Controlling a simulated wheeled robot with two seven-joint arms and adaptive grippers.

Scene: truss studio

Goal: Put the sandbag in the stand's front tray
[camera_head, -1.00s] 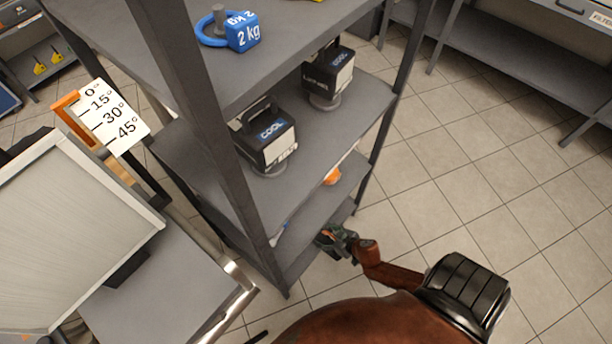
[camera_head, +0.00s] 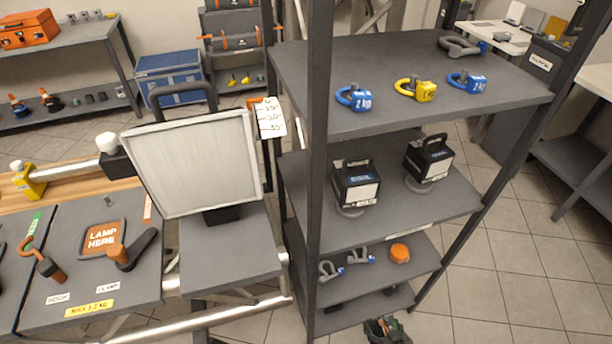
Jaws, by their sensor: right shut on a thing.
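My right gripper (camera_head: 385,328) is at the bottom edge, just in front of the shelf rack's lowest level. It is shut on a small dark thing, mostly hidden by the fingers, so I cannot tell whether it is the sandbag. My left gripper is out of view. The stand with the pale square light panel (camera_head: 193,162) is left of the rack. A flat grey tray (camera_head: 235,262) sticks out in front below the panel, and its visible top is bare. No other thing is clearly a sandbag.
The rack (camera_head: 300,95) stands between the tray and the tiled floor at right. It holds blue and yellow weights (camera_head: 416,90), two black lamp-like boxes (camera_head: 356,185), shackles (camera_head: 359,256) and an orange item (camera_head: 399,253). A bench (camera_head: 90,262) is left; metal tubes (camera_head: 205,322) run below the tray.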

